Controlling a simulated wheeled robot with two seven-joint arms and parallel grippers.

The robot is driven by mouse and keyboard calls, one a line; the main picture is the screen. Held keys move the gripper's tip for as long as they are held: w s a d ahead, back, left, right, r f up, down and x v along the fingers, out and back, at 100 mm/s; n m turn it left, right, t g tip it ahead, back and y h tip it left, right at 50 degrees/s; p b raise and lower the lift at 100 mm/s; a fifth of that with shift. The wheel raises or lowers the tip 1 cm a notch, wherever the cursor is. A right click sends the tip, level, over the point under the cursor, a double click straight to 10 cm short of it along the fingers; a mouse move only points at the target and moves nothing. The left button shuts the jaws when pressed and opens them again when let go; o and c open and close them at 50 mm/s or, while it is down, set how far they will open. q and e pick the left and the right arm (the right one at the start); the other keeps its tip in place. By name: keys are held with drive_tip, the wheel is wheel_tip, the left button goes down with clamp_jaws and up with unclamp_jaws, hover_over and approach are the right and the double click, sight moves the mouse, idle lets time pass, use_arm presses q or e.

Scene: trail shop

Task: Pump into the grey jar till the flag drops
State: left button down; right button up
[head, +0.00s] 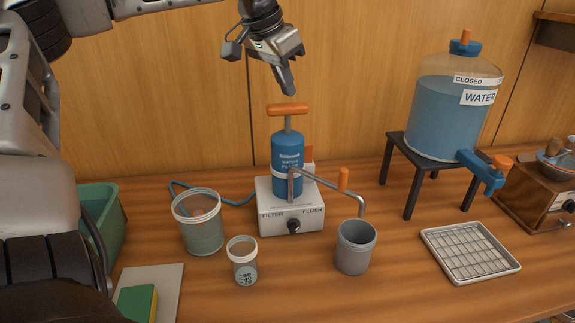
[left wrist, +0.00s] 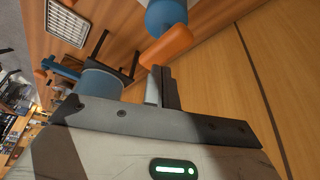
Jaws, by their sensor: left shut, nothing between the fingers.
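The blue water filter pump (head: 287,165) stands upright on a white base (head: 290,218) with a FILTER/FLUSH knob (head: 294,226). Its orange T-handle (head: 288,109) is raised on a grey rod. My left gripper (head: 289,88) is shut and empty, pointing down just above the handle, with a small gap. In the left wrist view the shut fingers (left wrist: 160,88) are close to the orange handle (left wrist: 166,46). The grey jar (head: 355,248) stands under the end of the spout (head: 340,190); its inside is hard to see. An orange piece (head: 309,153) shows behind the pump; I cannot tell if it is the flag. My right gripper is not in view.
A blue hose runs from the pump to a clear tub (head: 199,222). A small marked cup (head: 243,260) stands before it. A water dispenser (head: 455,105) on a black stand, a wire-rack tray (head: 470,252) and a grinder (head: 540,195) are right. A green bin (head: 105,225) is left.

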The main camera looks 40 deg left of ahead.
sight(285, 105)
use_arm(q)
drive_tip(key=shift+f, duration=0.2)
drive_tip(key=shift+r, duration=0.15)
idle(2.3)
idle(1.0)
drive_tip(key=shift+f, duration=2.35)
drive_tip(key=shift+r, duration=2.4)
drive_tip(key=shift+r, duration=3)
